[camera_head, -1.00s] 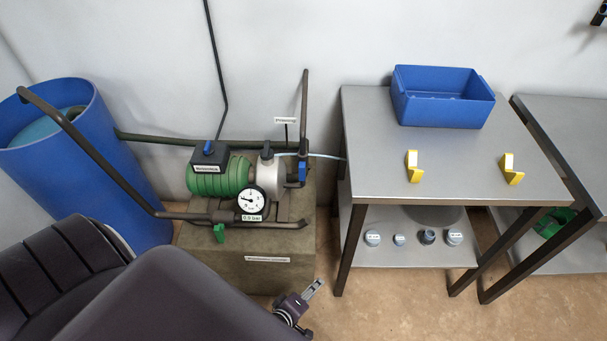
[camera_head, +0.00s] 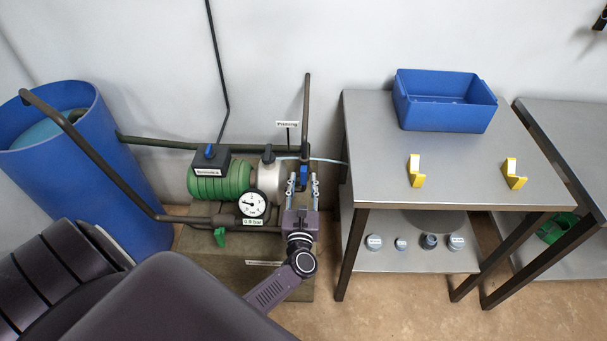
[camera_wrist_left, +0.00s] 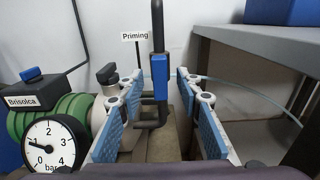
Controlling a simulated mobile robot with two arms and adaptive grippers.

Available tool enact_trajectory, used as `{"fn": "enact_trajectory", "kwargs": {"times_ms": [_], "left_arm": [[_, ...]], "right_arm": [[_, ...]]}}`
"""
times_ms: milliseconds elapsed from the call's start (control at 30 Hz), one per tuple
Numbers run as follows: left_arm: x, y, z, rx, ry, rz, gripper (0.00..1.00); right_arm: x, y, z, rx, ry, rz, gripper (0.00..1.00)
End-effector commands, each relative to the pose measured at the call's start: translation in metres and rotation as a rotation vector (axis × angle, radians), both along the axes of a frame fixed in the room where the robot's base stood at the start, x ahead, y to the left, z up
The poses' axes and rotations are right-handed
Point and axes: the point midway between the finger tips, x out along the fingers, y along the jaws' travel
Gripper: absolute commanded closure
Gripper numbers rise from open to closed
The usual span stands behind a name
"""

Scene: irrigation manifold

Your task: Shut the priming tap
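The priming tap has a blue handle (camera_head: 303,173) on a dark upright pipe, right of the pump. In the left wrist view the handle (camera_wrist_left: 160,78) hangs upright in the middle, below and right of the "Priming" sign (camera_wrist_left: 135,36). My left gripper (camera_head: 302,184) is open at the tap, with one finger on each side of the handle as seen. In the left wrist view its blue-padded fingers (camera_wrist_left: 158,92) stand apart, with a gap on both sides of the handle. I cannot tell whether the fingertips reach its depth. My right gripper is not in view.
The green pump (camera_head: 219,182) and round pressure gauge (camera_head: 253,204) stand close left of the gripper. A grey table (camera_head: 445,180) with a blue bin (camera_head: 444,112) and yellow brackets stands to the right. A blue barrel (camera_head: 110,165) is at the far left.

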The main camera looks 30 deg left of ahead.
Motion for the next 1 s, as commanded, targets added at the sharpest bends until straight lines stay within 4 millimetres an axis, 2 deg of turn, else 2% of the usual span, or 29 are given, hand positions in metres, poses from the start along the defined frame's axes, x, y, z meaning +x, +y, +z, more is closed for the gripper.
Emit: {"fn": "enact_trajectory", "kwargs": {"times_ms": [100, 200, 533, 833, 1000], "left_arm": [[0.015, 0.009, 0.001, 0.001, 0.0, -0.001, 0.67], [0.021, 0.013, 0.0, 0.001, 0.002, -0.001, 0.67], [0.025, 0.015, -0.001, 0.001, 0.002, -0.001, 0.67], [0.024, 0.015, -0.001, 0.001, 0.002, -0.001, 1.0], [0.024, 0.015, -0.001, 0.003, 0.003, -0.001, 1.0]], "right_arm": [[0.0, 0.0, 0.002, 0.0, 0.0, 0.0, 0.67], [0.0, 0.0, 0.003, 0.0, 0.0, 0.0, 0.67], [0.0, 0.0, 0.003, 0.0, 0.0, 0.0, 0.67], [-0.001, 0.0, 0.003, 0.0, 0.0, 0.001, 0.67], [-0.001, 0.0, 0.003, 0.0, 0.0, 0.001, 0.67]]}}
